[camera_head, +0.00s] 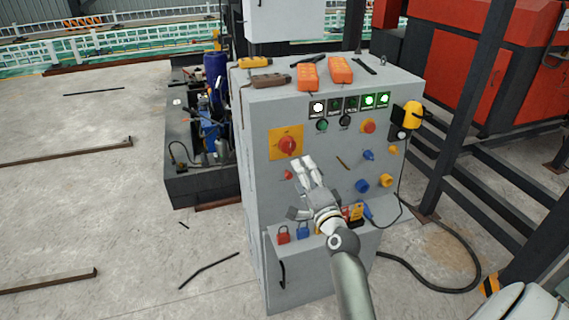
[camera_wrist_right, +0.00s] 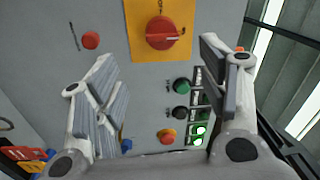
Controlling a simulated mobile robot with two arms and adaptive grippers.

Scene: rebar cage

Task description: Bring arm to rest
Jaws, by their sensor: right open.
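My right gripper (camera_head: 303,188) is in front of the grey control cabinet (camera_head: 258,215), its jaws spread and empty. In the right wrist view its two fingers stand wide apart (camera_wrist_right: 165,85) with only the panel face between and beyond them. A red rotary switch (camera_head: 288,145) on a yellow plate is just above the gripper in the head view; it also shows in the wrist view (camera_wrist_right: 160,33), apart from the fingers. My left gripper is not in view.
Orange pendant boxes (camera_head: 340,70) lie on the cabinet top. Red and blue padlocks (camera_head: 283,236) stand on its lower ledge. A yellow device (camera_head: 412,114) hangs at its right side. Black steel posts (camera_head: 470,100) rise on the right. Rebar pieces (camera_head: 60,280) lie on the open floor at left.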

